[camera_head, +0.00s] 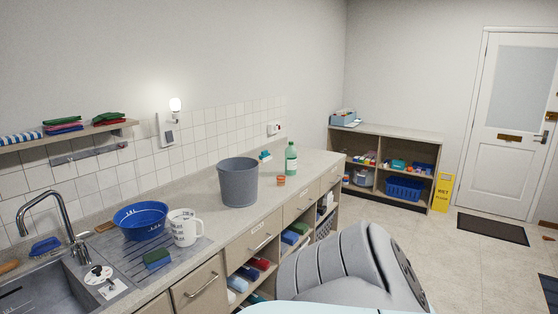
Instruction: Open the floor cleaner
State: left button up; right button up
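The cap appears to be on the bottle. A small orange-brown round item (280,181) sits on the counter just in front of it. Neither of my grippers shows in the head view. A large grey part, which looks like my own arm, fills the bottom centre and hides part of the floor and cabinets.
A grey bucket (238,182) stands left of the bottle.

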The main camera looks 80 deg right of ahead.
aim_at(291, 152)
jog(key=z, duration=2.7)
jog(key=i, duration=0.15)
jog(key=i+l+z, duration=0.1)
jog(key=i+z, duration=0.25)
jog(key=i, duration=1.2)
jog(key=i+u, duration=0.3)
jog(key=i+l+u, duration=0.3)
jog(key=i, duration=0.2)
jog(key=i+l+u, duration=0.65)
jog(key=u, duration=0.15)
jog(key=i+l+u, duration=0.45)
